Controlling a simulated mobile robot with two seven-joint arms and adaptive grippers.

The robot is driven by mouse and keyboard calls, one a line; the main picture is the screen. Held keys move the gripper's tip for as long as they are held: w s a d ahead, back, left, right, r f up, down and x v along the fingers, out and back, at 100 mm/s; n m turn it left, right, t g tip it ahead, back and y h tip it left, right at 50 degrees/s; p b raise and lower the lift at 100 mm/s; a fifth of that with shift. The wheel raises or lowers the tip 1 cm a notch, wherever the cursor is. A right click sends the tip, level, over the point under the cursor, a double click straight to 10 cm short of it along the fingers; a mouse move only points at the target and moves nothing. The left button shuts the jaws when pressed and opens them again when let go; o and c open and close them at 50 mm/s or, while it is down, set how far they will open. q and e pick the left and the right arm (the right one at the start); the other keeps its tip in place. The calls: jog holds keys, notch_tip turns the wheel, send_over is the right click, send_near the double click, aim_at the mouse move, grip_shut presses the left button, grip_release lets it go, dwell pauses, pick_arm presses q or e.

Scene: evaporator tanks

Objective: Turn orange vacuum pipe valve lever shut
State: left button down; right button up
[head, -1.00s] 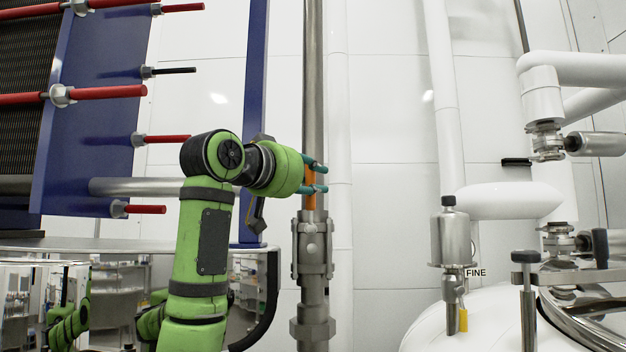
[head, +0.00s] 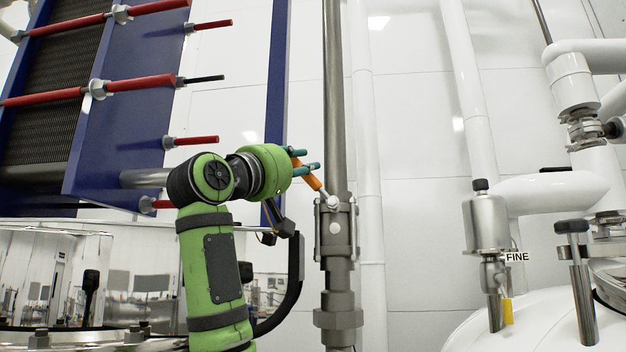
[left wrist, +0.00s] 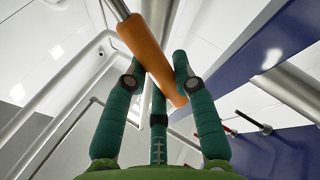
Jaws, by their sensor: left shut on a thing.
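The orange valve lever (head: 315,183) rises from the metal valve (head: 335,232) on the vertical grey pipe (head: 334,90). It tilts up and to the left, away from the pipe. My left gripper (head: 306,160) is at the lever's upper end, its teal fingers closed around it. In the left wrist view the orange lever (left wrist: 150,55) runs diagonally between the teal fingers (left wrist: 165,85). Its metal stem shows at the top. My right gripper is in neither view.
The blue frame with red rods (head: 130,100) stands at the left, and a blue post (head: 276,90) is just behind my left gripper. White pipes (head: 475,90) and a white tank (head: 480,325) are at the right. The wall between is clear.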

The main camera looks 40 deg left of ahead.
pick_arm(q)
notch_tip(320, 180, down, 7)
jog(key=s+a+n+g+y+b, duration=0.1)
jog(key=n+y+b, duration=0.6)
jog(key=n, duration=0.8)
jog(key=shift+s+a+r+n+y, duration=0.3)
jog(key=shift+a+y, duration=0.6)
jog(key=shift+y, duration=1)
jog(key=shift+f+n, duration=0.2)
jog(key=shift+n, duration=0.1)
jog(key=c, duration=1)
grip_release()
jog(key=v, duration=1.2)
jog(key=shift+r, duration=0.1)
jog(key=shift+g, duration=0.3)
